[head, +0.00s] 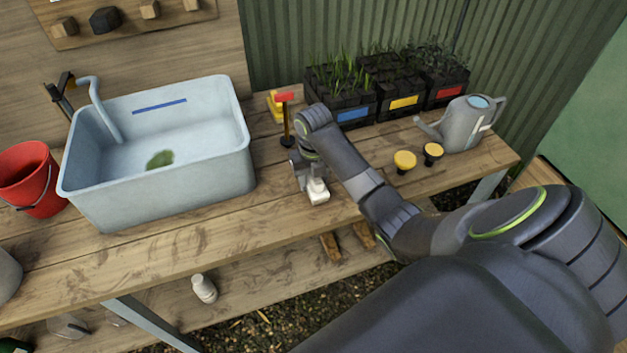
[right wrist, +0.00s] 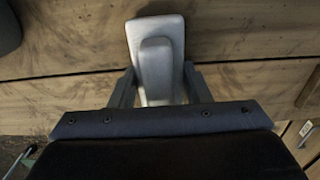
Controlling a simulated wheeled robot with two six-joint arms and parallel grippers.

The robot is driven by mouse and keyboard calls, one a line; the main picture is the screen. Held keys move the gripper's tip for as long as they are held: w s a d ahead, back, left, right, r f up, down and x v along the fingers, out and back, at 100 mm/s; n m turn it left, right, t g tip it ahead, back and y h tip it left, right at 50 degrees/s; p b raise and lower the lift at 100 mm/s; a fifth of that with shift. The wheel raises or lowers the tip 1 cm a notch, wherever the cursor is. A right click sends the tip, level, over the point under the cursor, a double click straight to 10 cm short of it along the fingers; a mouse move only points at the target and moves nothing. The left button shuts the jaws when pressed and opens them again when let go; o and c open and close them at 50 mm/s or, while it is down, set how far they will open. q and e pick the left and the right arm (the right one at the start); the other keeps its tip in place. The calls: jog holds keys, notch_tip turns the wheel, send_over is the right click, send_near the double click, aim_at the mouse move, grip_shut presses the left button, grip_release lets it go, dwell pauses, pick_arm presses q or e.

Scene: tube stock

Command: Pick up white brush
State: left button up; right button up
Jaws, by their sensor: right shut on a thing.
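The white brush (head: 318,192) is at the front part of the wooden bench, right of the sink. In the right wrist view the white brush (right wrist: 156,62) lies between the two fingers, with its wide base reaching beyond them. My right gripper (head: 312,178) points down over the brush, and it also shows in the right wrist view (right wrist: 158,88), shut on the brush's raised grip. I cannot tell whether the brush touches the bench or is just above it. My left gripper is not in view.
A pale blue sink (head: 215,180) stands left of the brush. A red-topped tool (head: 286,115) stands behind my right gripper. Black planter crates (head: 350,112), two yellow-topped items (head: 405,160) and a grey watering can (head: 465,125) stand to the right. A red bucket (head: 35,185) is far left.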

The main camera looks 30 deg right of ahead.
jog(key=shift+r, duration=0.55)
notch_tip(320, 180, up, 4)
jog(key=shift+w+f, duration=0.1)
jog(key=shift+f, duration=0.1)
notch_tip(320, 180, up, 4)
jog(key=p, duration=0.3)
jog(key=shift+f, duration=0.1)
jog(key=shift+r+p, duration=0.8)
jog(key=shift+p, duration=0.2)
